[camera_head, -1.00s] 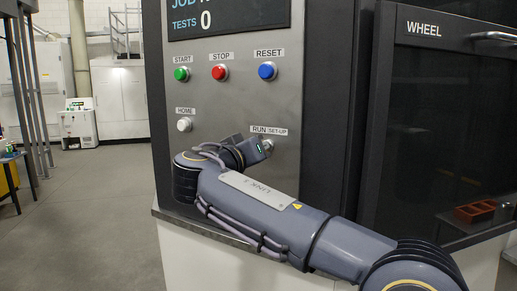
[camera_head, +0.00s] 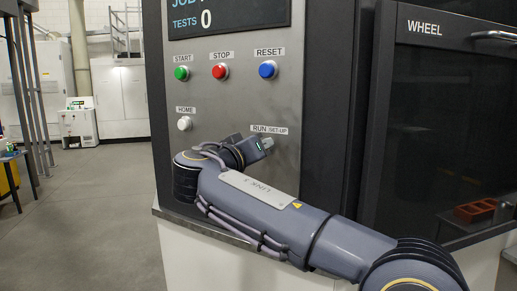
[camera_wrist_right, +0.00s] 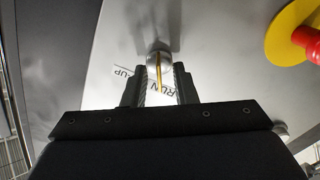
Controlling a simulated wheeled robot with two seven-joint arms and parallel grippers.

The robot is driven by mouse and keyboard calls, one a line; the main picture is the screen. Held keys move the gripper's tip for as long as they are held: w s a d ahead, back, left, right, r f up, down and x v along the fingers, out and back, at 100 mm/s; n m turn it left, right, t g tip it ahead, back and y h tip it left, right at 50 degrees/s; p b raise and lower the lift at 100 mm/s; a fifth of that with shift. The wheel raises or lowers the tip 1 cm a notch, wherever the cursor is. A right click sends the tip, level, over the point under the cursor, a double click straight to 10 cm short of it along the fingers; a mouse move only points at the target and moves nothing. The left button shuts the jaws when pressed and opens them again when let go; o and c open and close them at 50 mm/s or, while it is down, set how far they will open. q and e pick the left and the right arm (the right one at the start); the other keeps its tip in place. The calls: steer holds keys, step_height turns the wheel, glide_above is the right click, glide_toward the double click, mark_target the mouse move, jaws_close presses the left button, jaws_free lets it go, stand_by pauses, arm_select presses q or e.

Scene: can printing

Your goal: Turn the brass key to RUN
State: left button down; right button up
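The brass key (camera_wrist_right: 159,72) shows in the right wrist view as a thin upright strip in a round silver lock (camera_wrist_right: 158,54) on the steel panel. My right gripper (camera_wrist_right: 157,80) is at the lock, with one finger on each side of the key. A gap shows between the fingers, with part of the RUN label (camera_wrist_right: 168,90) visible through it. In the head view my right gripper (camera_head: 265,144) is just under the RUN / SET-UP label (camera_head: 269,129) and hides the key. My left gripper is in neither view.
Above on the panel are the green START (camera_head: 181,73), red STOP (camera_head: 220,72) and blue RESET (camera_head: 267,70) buttons, with the white HOME button (camera_head: 184,123) to the left. A red knob on a yellow disc (camera_wrist_right: 287,32) shows in the right wrist view. The WHEEL door (camera_head: 440,120) stands right.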

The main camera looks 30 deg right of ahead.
steer(key=b+v, duration=0.1)
steer(key=v, duration=0.7)
steer(key=shift+d, duration=0.1)
steer(key=s+d+f+n+g+y+p, duration=0.1)
steer(key=s+d+f+n+g+y, duration=0.25)
steer(key=f, duration=0.65)
steer(key=s+d+f+n+y, duration=0.2)
steer(key=s+d+f+y, duration=0.3)
steer(key=f, duration=0.5)
steer(key=s+a+f+m+y+p, duration=0.1)
steer(key=s+a+f+y+p, duration=0.1)
steer(key=s+a+f+y, duration=0.8)
steer(key=s+a+f, duration=0.3)
steer(key=s+f, duration=0.1)
steer(key=s, duration=0.2)
steer(key=shift+s+y, duration=0.3)
steer(key=shift+y, duration=0.05)
